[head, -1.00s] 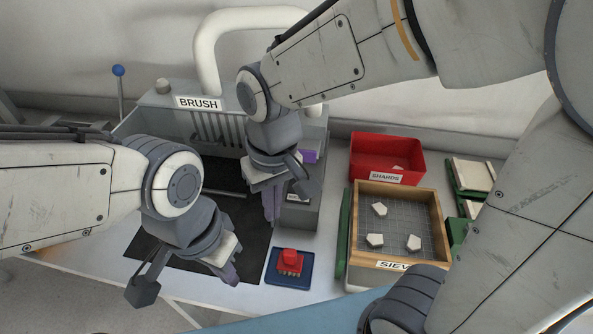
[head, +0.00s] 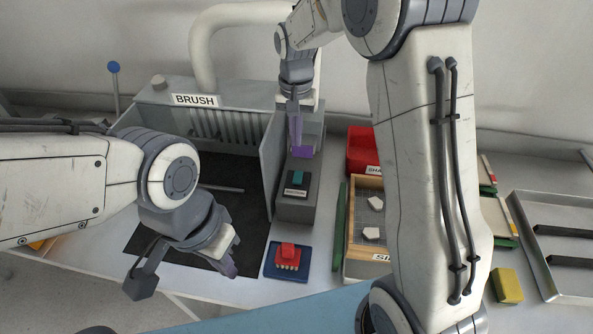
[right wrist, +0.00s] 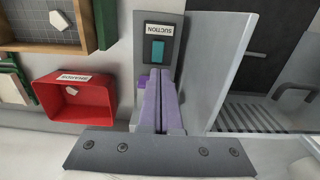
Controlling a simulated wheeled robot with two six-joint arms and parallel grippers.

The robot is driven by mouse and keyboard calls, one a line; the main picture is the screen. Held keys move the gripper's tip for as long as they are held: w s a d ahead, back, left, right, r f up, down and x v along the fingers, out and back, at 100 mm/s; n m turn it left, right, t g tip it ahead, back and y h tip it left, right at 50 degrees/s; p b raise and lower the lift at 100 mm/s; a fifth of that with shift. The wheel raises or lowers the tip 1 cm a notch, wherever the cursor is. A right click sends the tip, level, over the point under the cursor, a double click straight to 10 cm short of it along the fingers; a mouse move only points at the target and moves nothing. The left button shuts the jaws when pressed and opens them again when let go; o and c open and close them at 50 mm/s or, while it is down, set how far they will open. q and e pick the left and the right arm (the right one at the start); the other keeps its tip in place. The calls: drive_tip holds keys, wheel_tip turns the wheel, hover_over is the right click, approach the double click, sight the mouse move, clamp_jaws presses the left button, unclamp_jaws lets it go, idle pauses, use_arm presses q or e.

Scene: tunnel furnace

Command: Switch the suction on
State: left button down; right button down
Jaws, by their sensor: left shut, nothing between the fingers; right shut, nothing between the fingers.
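The suction switch is a teal rocker (head: 298,178) on a dark plate, with a SUCTION label in front of it. It sits on top of a grey box (head: 297,208) right of the brush hood. In the right wrist view the teal rocker (right wrist: 157,50) is in clear sight beyond the fingertips. I cannot tell whether it is on or off. My right gripper (head: 300,150) is shut and empty, its purple fingers pointing down just behind the switch, apparently apart from it. My left gripper (head: 230,266) is shut and empty, over the front of the dark mat.
The BRUSH hood (head: 193,100) and its clear side panel (head: 270,160) stand left of the switch. A red SHARDS bin (head: 358,150) and a wooden sieve (head: 352,235) are to the right, partly hidden by my right arm. A red brush (head: 287,256) lies on a blue tray (head: 272,274).

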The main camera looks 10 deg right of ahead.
sight(296, 179)
wheel_tip(296, 179, down, 13)
drive_tip(key=p, duration=0.3)
drive_tip(key=shift+r+p, duration=0.2)
drive_tip(key=shift+p, duration=0.15)
drive_tip(key=shift+f, duration=0.2)
drive_tip(key=shift+s+f+b, duration=0.1)
drive_tip(key=shift+f+b, duration=0.25)
drive_tip(key=shift+b, duration=0.1)
drive_tip(key=shift+s+r, duration=0.1)
drive_tip(key=shift+r, duration=0.05)
drive_tip(key=shift+a, duration=0.1)
